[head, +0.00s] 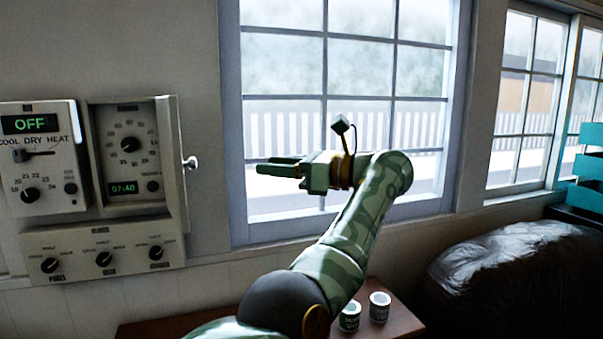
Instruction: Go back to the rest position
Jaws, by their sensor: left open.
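My left gripper (264,165), green with a gold ring at its wrist, is held up in front of the window and points to the left. Its two fingers are slightly apart, and nothing shows between them. My green camouflage arm rises to it from the bottom of the picture. A beige control panel (190,218) is on the wall at the left, and the fingertips are to the right of it with a gap in the picture. My right gripper is not in view.
The panel has dials, an "OFF" display (28,124), a "07:40" display (122,188) and a side knob (190,162). Two cups (379,307) stand on a wooden table (165,327) below. A dark plastic-covered heap (500,285) and teal trays (590,166) are at right.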

